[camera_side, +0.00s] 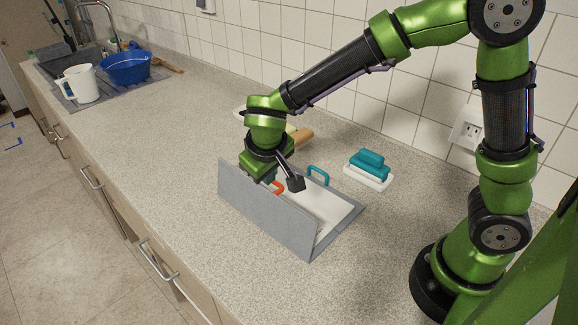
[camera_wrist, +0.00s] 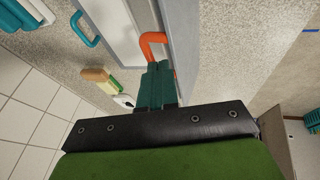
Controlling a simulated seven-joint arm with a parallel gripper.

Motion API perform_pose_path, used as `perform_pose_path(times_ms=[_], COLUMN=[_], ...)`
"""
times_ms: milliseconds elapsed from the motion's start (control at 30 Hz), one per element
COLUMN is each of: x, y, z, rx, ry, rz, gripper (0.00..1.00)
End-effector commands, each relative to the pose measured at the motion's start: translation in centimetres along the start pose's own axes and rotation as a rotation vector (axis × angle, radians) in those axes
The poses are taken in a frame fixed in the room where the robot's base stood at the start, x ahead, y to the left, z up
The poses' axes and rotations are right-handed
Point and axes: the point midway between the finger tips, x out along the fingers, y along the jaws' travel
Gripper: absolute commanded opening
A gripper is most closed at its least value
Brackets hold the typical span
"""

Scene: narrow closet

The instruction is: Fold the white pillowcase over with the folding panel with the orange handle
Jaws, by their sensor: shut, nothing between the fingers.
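The grey folding panel (camera_side: 265,213) stands steeply raised along the front side of the grey folding board (camera_side: 348,218). Its orange handle (camera_side: 277,187) shows behind the panel's top edge; the orange handle also shows in the wrist view (camera_wrist: 152,38). The white pillowcase (camera_side: 318,205) lies on the board behind the panel, partly hidden by it and by my arm. My gripper (camera_wrist: 158,68) is shut and empty, its teal fingers right at the orange handle. I cannot tell whether they touch it. In the side view the fingertips are hidden behind the panel.
A teal handle (camera_side: 318,175) stands at the board's far side. A wooden-ended item (camera_side: 301,135) lies behind my wrist. A white jug (camera_side: 80,83) and blue bowl (camera_side: 125,67) stand by the sink. The counter's middle is clear.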

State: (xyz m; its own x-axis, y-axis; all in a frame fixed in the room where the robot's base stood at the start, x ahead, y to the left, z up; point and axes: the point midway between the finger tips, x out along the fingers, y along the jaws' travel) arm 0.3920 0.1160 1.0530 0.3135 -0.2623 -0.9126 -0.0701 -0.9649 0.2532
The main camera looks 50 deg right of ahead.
Motion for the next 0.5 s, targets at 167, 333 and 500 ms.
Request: perform_pose_path(times_ms=[167,333,500], x=[0.96,1.04,1.04], y=[0.59,0.63,0.67], z=[0.27,0.29,0.29], rx=[0.001,0.001,0.001], ry=[-0.002,-0.001,-0.001], rz=[0.001,0.001,0.001], gripper=[0.00,0.00,0.00])
